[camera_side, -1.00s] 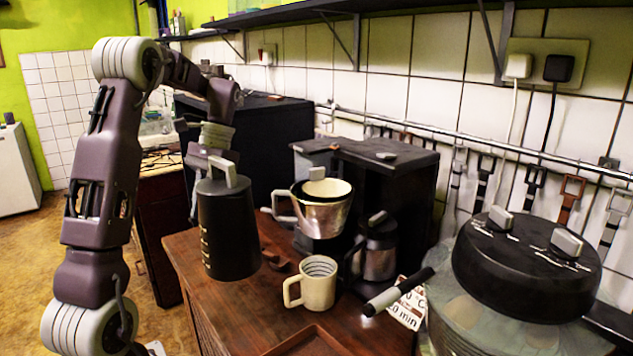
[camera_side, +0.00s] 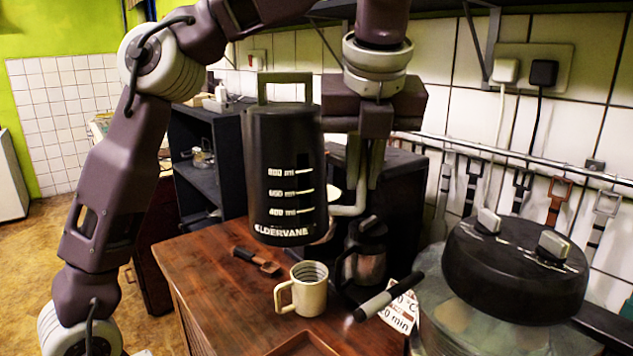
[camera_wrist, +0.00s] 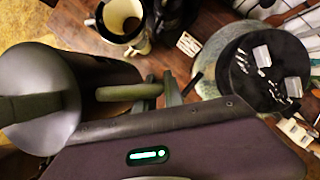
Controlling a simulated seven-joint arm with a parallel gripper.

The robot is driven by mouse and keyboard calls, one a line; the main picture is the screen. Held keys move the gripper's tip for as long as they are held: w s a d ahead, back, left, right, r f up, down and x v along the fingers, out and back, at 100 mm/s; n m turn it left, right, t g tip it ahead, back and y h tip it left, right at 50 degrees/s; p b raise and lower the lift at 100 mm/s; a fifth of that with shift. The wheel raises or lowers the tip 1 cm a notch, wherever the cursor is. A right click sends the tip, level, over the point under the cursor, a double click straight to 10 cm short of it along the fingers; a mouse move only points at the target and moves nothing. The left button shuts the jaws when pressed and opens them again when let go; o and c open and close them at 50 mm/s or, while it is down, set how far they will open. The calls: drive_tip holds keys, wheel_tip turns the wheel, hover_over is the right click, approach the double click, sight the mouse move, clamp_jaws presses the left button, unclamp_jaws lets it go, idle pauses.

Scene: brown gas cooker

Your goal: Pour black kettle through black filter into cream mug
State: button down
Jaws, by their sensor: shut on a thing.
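My gripper (camera_side: 364,168) is shut on the handle of the black kettle (camera_side: 285,160). The kettle hangs roughly upright above the wooden counter, its white volume marks facing the side camera. In the wrist view the kettle (camera_wrist: 40,95) fills the left, with its green-grey handle between my fingers (camera_wrist: 160,90). The cream mug (camera_side: 309,290) stands upright and apart below the kettle, handle to the left. The black filter (camera_wrist: 103,22), with a cream liner inside, shows at the top of the wrist view. In the side view the kettle and gripper hide most of the filter.
A small black press pot (camera_side: 368,250) stands right of the mug. A brown-handled tool (camera_side: 257,262) lies left of the mug.

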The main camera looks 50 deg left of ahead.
drive_tip(key=d+f+m+h, duration=0.1)
drive_tip(key=f+m, duration=0.1)
drive_tip(key=m, duration=0.2)
drive_tip(key=d+f+m+t+h, duration=0.1)
drive_tip(key=d+f+m, duration=0.1)
drive_tip(key=f+m, duration=0.1)
drive_tip(key=s+d+f+m+h, duration=0.1)
drive_tip(key=d+f+m+h, duration=0.1)
drive_tip(key=f+m, duration=0.1)
drive_tip(key=shift+s+d+m+t, duration=0.15)
drive_tip(key=shift+m+t, duration=0.25)
drive_tip(key=shift+m, duration=0.4)
